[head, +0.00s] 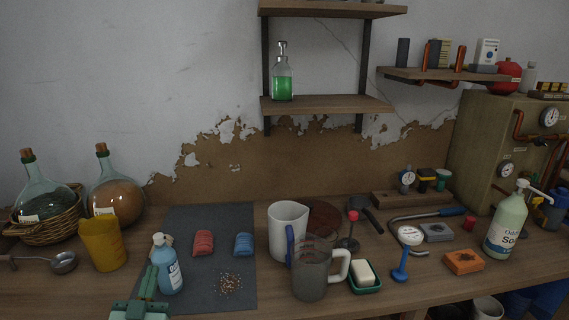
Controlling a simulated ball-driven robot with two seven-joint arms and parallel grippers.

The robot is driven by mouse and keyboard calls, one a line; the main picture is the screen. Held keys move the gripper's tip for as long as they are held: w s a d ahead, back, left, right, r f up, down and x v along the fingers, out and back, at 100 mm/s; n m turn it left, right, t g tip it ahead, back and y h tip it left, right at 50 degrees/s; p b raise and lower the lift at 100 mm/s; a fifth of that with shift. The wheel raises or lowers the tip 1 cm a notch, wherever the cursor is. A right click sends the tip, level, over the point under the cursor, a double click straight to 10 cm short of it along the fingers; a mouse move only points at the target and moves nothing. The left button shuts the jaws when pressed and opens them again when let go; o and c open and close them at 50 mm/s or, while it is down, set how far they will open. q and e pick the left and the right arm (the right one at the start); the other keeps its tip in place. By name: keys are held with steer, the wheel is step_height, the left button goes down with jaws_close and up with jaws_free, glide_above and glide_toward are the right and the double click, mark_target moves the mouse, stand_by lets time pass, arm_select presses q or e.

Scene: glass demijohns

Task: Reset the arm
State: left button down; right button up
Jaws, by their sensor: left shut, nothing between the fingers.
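My left gripper (149,283) shows at the bottom of the head view, left of the middle. It is green, points up and away over the front of the workbench, and its fingers are shut with nothing between them. It is just left of a blue bottle (169,268) with a pale cap; I cannot tell whether they touch. My right gripper is not in view. Two corked glass demijohns stand at the back left: a greenish one (42,186) in a wicker basket and one with brown contents (115,200).
A dark mat (210,219) bears red and blue bundles and scattered grains. A yellow cup (102,245) and ladle are at left. A white jug (287,228), clear pitcher (311,277), soap dish and soap bottle (507,222) crowd the right. Shelves hang above.

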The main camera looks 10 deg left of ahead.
arm_select(q)
steer(key=s+d+f+m+g+h, duration=0.4)
steer(key=s+d+f+m+g, duration=0.3)
steer(key=s+d+f+g, duration=0.25)
steer(key=s+a+m+g+y, duration=0.1)
steer(key=s+a+g+y, duration=0.15)
steer(key=s, duration=0.55)
steer(key=s+a+g+y, duration=0.2)
steer(key=s+g+y, duration=0.15)
steer(key=s, duration=0.45)
steer(key=s+d+f+g+h, duration=0.2)
steer(key=s+d+f, duration=0.1)
steer(key=f, duration=1)
steer(key=s+d+f+g+h, duration=0.1)
steer(key=s+d+f+h, duration=0.1)
steer(key=f, duration=1.1)
steer(key=s+f+n+g, duration=0.1)
steer(key=s+f, duration=0.6)
steer(key=s, duration=0.3)
steer(key=s+f+n+g+h, duration=0.1)
steer(key=s+f+n+g, duration=0.1)
steer(key=s+f, duration=0.5)
steer(key=s, duration=0.3)
steer(key=shift+f+n+h, duration=0.3)
steer(key=shift+f, duration=0.1)
